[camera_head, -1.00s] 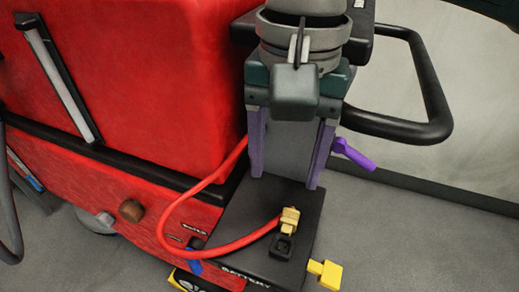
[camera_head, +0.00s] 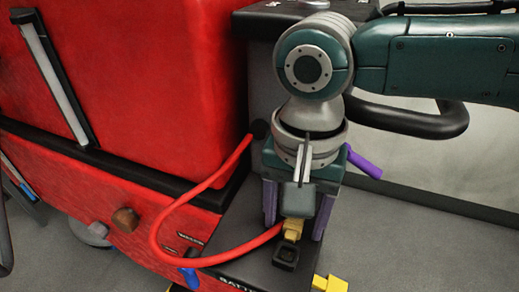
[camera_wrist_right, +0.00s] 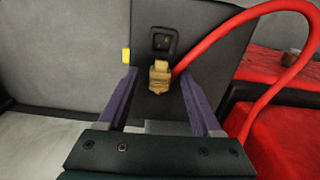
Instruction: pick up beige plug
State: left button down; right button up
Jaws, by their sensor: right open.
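The beige plug (camera_head: 292,229) is at the end of a thick red cable (camera_head: 163,243), on the black battery top. It sits at the edge of a black square socket (camera_head: 286,257); I cannot tell whether it is inserted. My right gripper (camera_head: 295,226) is above the plug, with its purple fingers open to either side of it. In the right wrist view the plug (camera_wrist_right: 159,76) lies ahead, between and just beyond the open fingertips (camera_wrist_right: 158,78). The gripper hides part of the plug's back end in the head view. My left gripper is not in view.
The large red scrubber tank (camera_head: 140,80) fills the left. A yellow connector (camera_head: 329,284) sticks out at the battery's front right. A purple lever (camera_head: 363,165) and a black handle bar (camera_head: 420,122) are at the right. Grey floor lies open at the right.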

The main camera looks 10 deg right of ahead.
grip_shut()
dwell(0.4)
